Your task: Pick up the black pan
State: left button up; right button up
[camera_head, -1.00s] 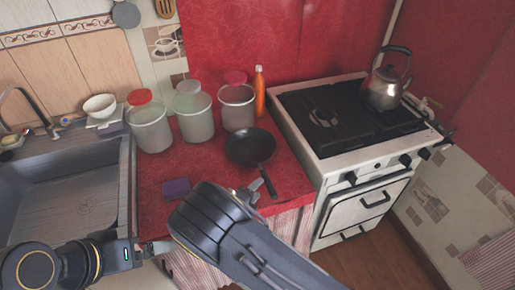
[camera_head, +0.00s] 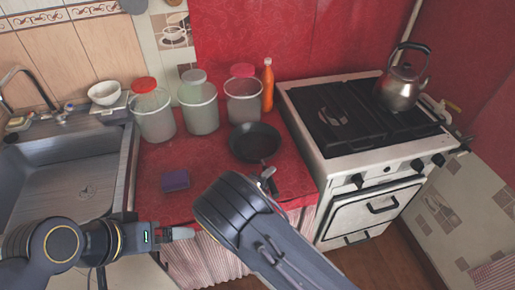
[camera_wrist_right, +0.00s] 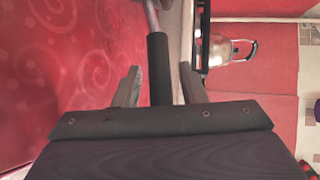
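The black pan (camera_head: 254,142) sits on the red counter, its handle pointing toward the front edge. My right gripper (camera_head: 268,183) is at the handle, partly hidden behind my right arm in the head view. In the right wrist view the black handle (camera_wrist_right: 159,70) lies between the two fingers of my right gripper (camera_wrist_right: 160,88). A narrow gap shows on each side, so the fingers are open around it. My left gripper (camera_head: 182,233) is at the counter's front edge, away from the pan; its finger opening cannot be made out.
Several jars, one a red-lidded jar (camera_head: 152,112), and an orange bottle (camera_head: 267,88) stand behind the pan. A purple sponge (camera_head: 175,181) lies to its left. The stove (camera_head: 352,158) with a kettle (camera_head: 402,88) is on the right, the sink (camera_head: 62,178) on the left.

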grip_shut()
jog(key=shift+f, duration=0.1)
dwell(0.9)
jog(key=shift+w, duration=0.15)
